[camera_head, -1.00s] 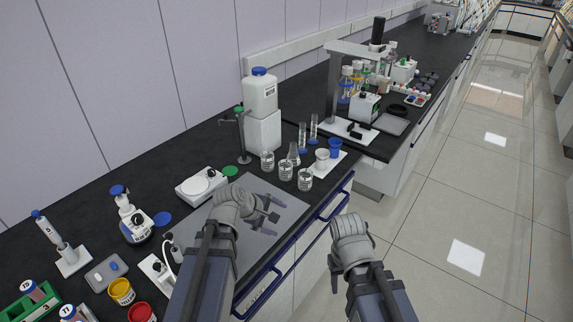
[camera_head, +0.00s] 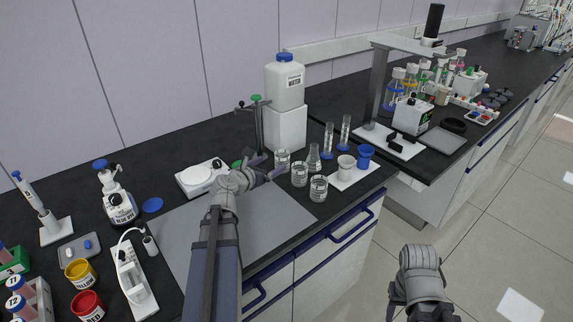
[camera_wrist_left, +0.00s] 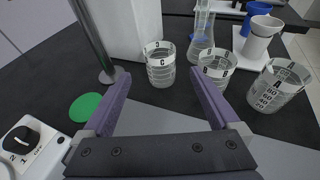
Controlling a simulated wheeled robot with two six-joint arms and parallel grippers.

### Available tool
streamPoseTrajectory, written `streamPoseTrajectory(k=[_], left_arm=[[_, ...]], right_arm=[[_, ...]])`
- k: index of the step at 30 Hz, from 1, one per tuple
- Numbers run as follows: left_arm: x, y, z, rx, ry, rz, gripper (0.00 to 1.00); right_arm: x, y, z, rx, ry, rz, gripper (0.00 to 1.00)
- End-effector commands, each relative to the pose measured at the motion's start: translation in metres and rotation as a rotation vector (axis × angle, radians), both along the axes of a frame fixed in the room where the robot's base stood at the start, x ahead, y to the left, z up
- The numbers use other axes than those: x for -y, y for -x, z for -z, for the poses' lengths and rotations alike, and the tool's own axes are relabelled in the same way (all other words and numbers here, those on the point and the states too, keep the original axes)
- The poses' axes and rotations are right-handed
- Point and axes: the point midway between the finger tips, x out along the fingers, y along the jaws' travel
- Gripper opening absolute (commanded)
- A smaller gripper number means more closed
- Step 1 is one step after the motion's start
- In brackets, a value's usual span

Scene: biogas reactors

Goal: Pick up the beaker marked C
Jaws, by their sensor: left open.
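The beaker marked C (camera_wrist_left: 160,66) is clear glass with a white label band. In the left wrist view it stands upright just beyond and between my open fingertips, not gripped. In the head view this beaker (camera_head: 283,158) is the farthest left of three, partly hidden by my gripper. Beaker B (camera_wrist_left: 214,70) stands close on its right, beyond my right fingertip. Beaker A (camera_wrist_left: 279,88) is farther right. My left gripper (camera_head: 267,167) is open and empty, low over the bench. My right gripper (camera_head: 405,298) hangs off the bench's front; its fingers are unclear.
A white bottle on a white block (camera_head: 286,128) and a stand (camera_head: 256,135) are behind beaker C. A green disc (camera_wrist_left: 86,107) lies left of it. A flask (camera_head: 313,158) and white cup (camera_head: 345,167) stand right. The grey mat (camera_head: 255,225) is bare.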

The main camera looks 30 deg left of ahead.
Motion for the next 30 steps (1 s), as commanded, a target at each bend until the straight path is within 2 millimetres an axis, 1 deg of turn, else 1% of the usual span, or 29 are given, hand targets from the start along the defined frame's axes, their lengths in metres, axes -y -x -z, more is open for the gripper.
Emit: streamPoseTrajectory(k=[1, 5, 10, 13, 22, 24, 30], left_arm=[[-0.001, -0.007, 0.003, -0.001, -0.001, 0.003, 0.95], [0.000, -0.020, 0.007, -0.001, -0.001, 0.003, 0.95], [0.001, -0.022, 0.007, -0.001, -0.001, 0.003, 0.95], [0.000, -0.029, 0.009, -0.001, -0.002, 0.003, 0.95], [-0.001, -0.069, 0.020, -0.001, -0.003, 0.004, 0.95], [0.000, -0.072, 0.020, -0.001, -0.003, 0.004, 0.95], [0.000, -0.071, 0.019, -0.002, -0.003, 0.003, 0.94]], right_arm=[[0.000, 0.000, 0.003, 0.000, 0.000, 0.000, 0.50], [0.000, 0.000, 0.007, 0.000, 0.000, 0.000, 0.50], [0.000, 0.000, 0.007, 0.000, 0.000, 0.000, 0.50], [0.000, 0.000, 0.009, 0.000, 0.000, 0.000, 0.50], [0.000, 0.000, 0.020, 0.000, 0.000, 0.000, 0.50], [0.000, 0.000, 0.020, 0.000, 0.000, 0.000, 0.50], [0.000, 0.000, 0.019, 0.000, 0.000, 0.000, 0.50]])
